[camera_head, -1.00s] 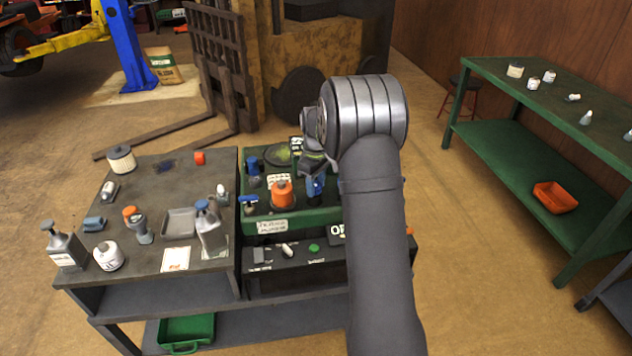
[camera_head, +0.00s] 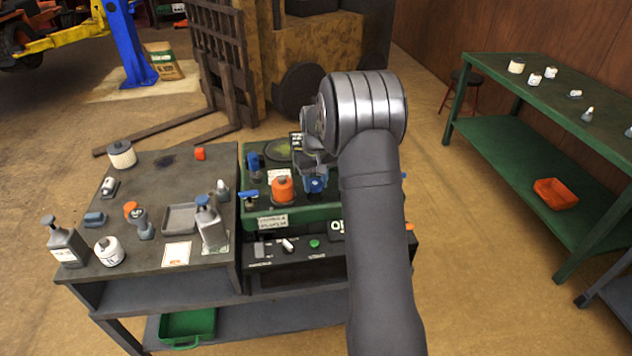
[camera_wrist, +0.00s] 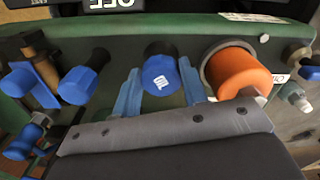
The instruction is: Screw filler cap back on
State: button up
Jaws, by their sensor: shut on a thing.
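A blue filler cap (camera_wrist: 160,75) with a white mark on top sits between the two blue fingers of my gripper (camera_wrist: 160,88) in the wrist view. My gripper is shut on it. In the head view the blue cap (camera_head: 315,185) shows below my gripper (camera_head: 316,172), over the green machine top (camera_head: 298,216), right of an orange cylinder (camera_head: 283,190). The orange cylinder also shows just right of the fingers in the wrist view (camera_wrist: 238,72). The cap's underside and the opening below it are hidden, so its seating cannot be told.
Blue-topped fittings (camera_wrist: 78,82) stand left of my fingers in the wrist view. A dark bench (camera_head: 150,255) with bottles and a grey tray (camera_head: 181,219) adjoins the machine on the left. A green table (camera_head: 490,70) stands apart at the right, with open floor between.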

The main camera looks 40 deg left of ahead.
dwell(0.3)
jog(key=m, duration=0.3)
jog(key=shift+a+m, duration=0.1)
jog(key=shift+m, duration=0.3)
jog(key=shift+s+m, duration=0.1)
jog(key=shift+m, duration=1.2)
jog(key=shift+a+m, duration=0.1)
jog(key=shift+m, duration=0.5)
jog(key=m, duration=0.4)
jog(key=shift+a, duration=0.1)
jog(key=shift+m, duration=0.6)
